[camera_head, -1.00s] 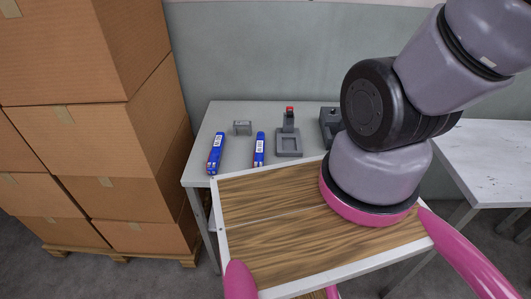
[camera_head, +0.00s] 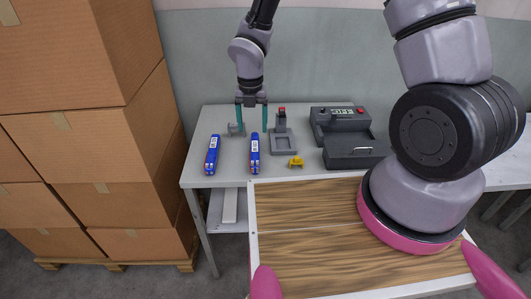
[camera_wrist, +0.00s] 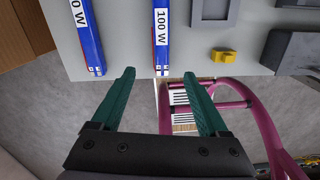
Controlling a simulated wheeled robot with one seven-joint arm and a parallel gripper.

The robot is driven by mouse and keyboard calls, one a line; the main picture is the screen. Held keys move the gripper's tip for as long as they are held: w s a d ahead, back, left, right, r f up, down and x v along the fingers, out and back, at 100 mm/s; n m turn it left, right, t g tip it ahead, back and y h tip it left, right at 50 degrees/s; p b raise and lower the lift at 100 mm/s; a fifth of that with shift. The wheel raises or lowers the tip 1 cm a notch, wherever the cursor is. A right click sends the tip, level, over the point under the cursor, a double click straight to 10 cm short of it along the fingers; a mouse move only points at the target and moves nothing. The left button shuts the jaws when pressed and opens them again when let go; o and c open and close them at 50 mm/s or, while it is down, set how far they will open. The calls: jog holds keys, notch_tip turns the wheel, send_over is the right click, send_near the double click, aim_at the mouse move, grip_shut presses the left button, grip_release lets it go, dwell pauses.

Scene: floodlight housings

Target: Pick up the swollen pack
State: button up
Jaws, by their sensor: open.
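Two slim blue packs with white labels lie side by side on the grey table (camera_head: 225,178). The left pack (camera_head: 212,155) also shows in the wrist view (camera_wrist: 88,38). The right pack (camera_head: 254,155) also shows in the wrist view (camera_wrist: 161,38), with "100 W" on its label. The left pack looks a little wider, but I cannot tell surely which one is swollen. My gripper (camera_head: 252,128) is open and empty, its teal fingers pointing down. In the wrist view its fingertips (camera_wrist: 159,73) stand either side of the right pack's near end, apart from it.
Stacked cartons (camera_head: 130,140) stand left.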

jog(key=n, duration=0.1)
send_over(255, 157)
jog(key=f, duration=0.7)
jog(key=shift+a+f, duration=0.15)
jog(key=shift+a, duration=0.25)
jog(key=f, duration=0.5)
jog(key=shift+d+f, duration=0.3)
jog(key=shift+d, duration=0.1)
grip_shut()
